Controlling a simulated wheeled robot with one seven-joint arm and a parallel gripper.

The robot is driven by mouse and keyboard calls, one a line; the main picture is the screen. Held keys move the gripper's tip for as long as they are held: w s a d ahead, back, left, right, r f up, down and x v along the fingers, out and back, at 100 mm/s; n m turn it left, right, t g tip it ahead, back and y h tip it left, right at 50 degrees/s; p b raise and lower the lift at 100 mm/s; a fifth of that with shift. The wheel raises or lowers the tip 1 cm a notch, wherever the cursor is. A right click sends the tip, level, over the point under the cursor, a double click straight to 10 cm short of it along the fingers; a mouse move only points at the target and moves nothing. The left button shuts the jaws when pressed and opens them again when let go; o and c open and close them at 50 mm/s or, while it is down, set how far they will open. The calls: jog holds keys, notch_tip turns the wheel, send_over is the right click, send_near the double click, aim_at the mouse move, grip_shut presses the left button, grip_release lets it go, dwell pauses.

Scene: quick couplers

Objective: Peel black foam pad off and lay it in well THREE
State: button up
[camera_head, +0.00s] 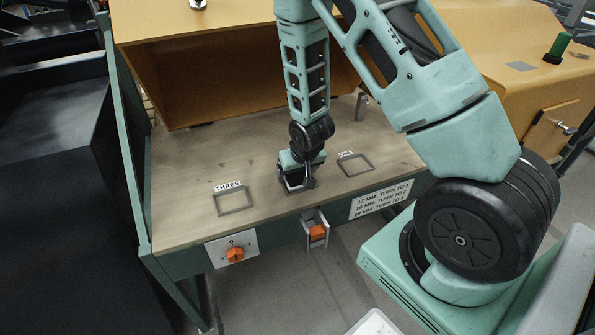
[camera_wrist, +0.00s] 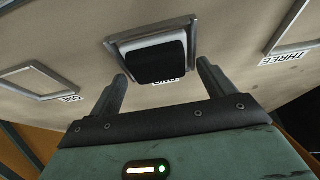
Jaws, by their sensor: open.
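The black foam pad (camera_wrist: 160,63) shows in the wrist view, lying over a pale block (camera_wrist: 150,42) inside the middle framed well (camera_wrist: 113,43). The label there is mostly hidden under the pad's near edge. My gripper (camera_wrist: 162,76) is open and empty. Its two fingers stand apart at the near side of the pad, one toward each side. In the head view my gripper (camera_head: 298,183) is low over the middle well, and hides the pad. Well THREE (camera_head: 218,205) is an empty frame on the left of the bench; its rim also shows in the wrist view (camera_wrist: 286,27).
Well ONE (camera_head: 369,160) is an empty frame to the right. The bench top between wells is clear.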

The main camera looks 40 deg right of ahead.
aim_at(297, 174)
jog(key=c, duration=1.2)
jog(key=shift+r, duration=0.1)
jog(key=shift+r, duration=0.1)
jog(key=shift+r+p, duration=1.05)
jog(key=shift+r, duration=0.05)
jog(key=shift+r, duration=0.1)
jog(key=shift+r+p, duration=1.7)
jog(key=shift+r, duration=0.25)
jog(key=shift+f, duration=0.1)
